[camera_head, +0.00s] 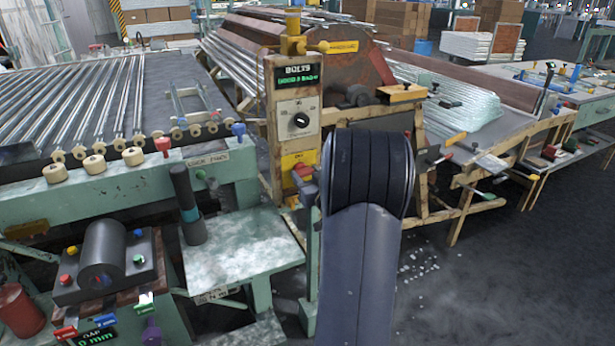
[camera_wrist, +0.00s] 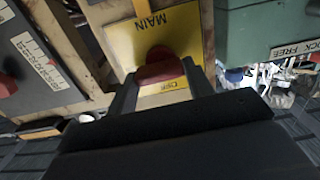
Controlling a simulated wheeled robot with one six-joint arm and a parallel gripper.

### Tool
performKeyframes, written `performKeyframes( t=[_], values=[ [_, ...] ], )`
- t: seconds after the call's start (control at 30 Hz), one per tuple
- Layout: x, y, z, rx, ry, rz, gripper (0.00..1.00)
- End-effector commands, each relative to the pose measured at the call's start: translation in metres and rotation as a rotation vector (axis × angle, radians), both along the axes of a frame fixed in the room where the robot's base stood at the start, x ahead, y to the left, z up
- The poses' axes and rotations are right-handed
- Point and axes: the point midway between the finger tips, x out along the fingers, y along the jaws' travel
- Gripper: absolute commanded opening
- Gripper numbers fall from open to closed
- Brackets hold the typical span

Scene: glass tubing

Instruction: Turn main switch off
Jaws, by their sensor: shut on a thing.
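The main switch is a red handle (camera_wrist: 162,68) on a yellow plate (camera_wrist: 172,32) in the wrist view. My gripper (camera_wrist: 161,84) is shut on the red handle, one finger on each side. In the head view the red handle (camera_head: 303,171) and yellow plate (camera_head: 298,158) sit low on the beige control post (camera_head: 283,130), under a black dial. My arm stands just right of them and the gripper itself is hard to make out there.
A BOLTS display (camera_head: 299,78) and black dial (camera_head: 300,120) are above the switch. A green machine with rollers and glass tubes (camera_head: 100,95) stands left. A wooden frame (camera_head: 375,115) with stacked tubing is right. Bare floor (camera_head: 470,290) lies at the lower right.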

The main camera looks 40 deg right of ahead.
Motion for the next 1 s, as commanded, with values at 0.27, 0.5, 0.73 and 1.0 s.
performKeyframes(
  t=[0.27,0.5,0.73,1.0],
  values=[
    [-0.0002,0.0007,-0.0034,-0.153,0.035,0.0,0.26],
    [0.0001,0.0015,-0.0042,-0.366,0.086,-0.001,0.26],
    [0.0002,0.0026,-0.0036,-0.579,0.137,-0.001,0.26],
    [0.0006,0.0037,-0.0041,-0.828,0.199,0.0,0.26]
  ],
)
